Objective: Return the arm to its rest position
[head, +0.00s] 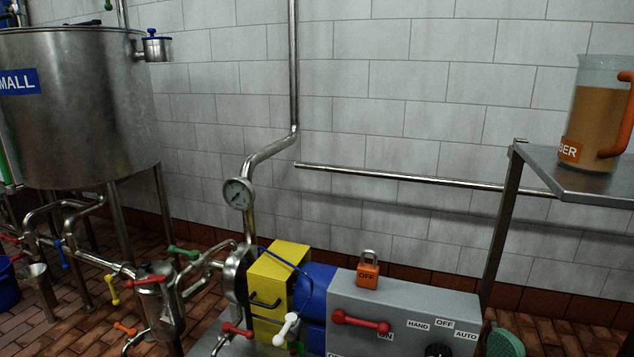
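Neither of my arms shows in the head view, and neither gripper is in view. I cannot see where they are or whether they hold anything. The task names no other object.
A steel tank (80,110) stands left above pipes with coloured valve handles. A grey control box (400,300) carries an orange padlock (367,275) and red handle (360,321). A yellow block (277,275) sits beside it. A pitcher (597,115) stands on the right shelf (545,168).

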